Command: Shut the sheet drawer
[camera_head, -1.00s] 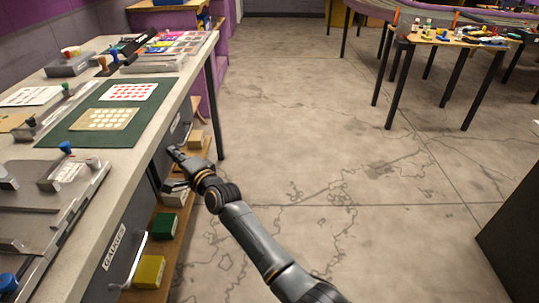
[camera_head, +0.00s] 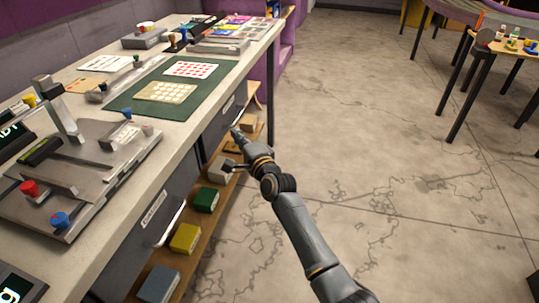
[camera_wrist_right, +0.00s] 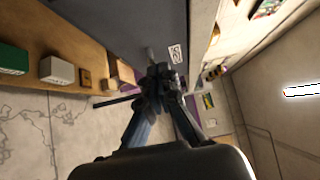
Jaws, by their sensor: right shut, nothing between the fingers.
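A grey drawer front with a small white label (camera_head: 228,105) is under the far part of the bench; I take it as the sheet drawer. In the wrist view its label (camera_wrist_right: 175,53) and a pale handle (camera_wrist_right: 150,53) show near my fingertips. I cannot tell how far it stands out, or whether I touch it. My right gripper (camera_head: 238,136) is shut and empty, close to this drawer front; it also shows in the wrist view (camera_wrist_right: 156,72). My left gripper is not in view.
A nearer drawer labelled GAUGES (camera_head: 154,208) has a bar handle. A low wooden shelf (camera_head: 214,228) holds green, yellow and grey boxes. The bench top (camera_head: 172,137) carries a green mat and metal devices. The floor to the right is clear, with a table (camera_head: 520,62) beyond.

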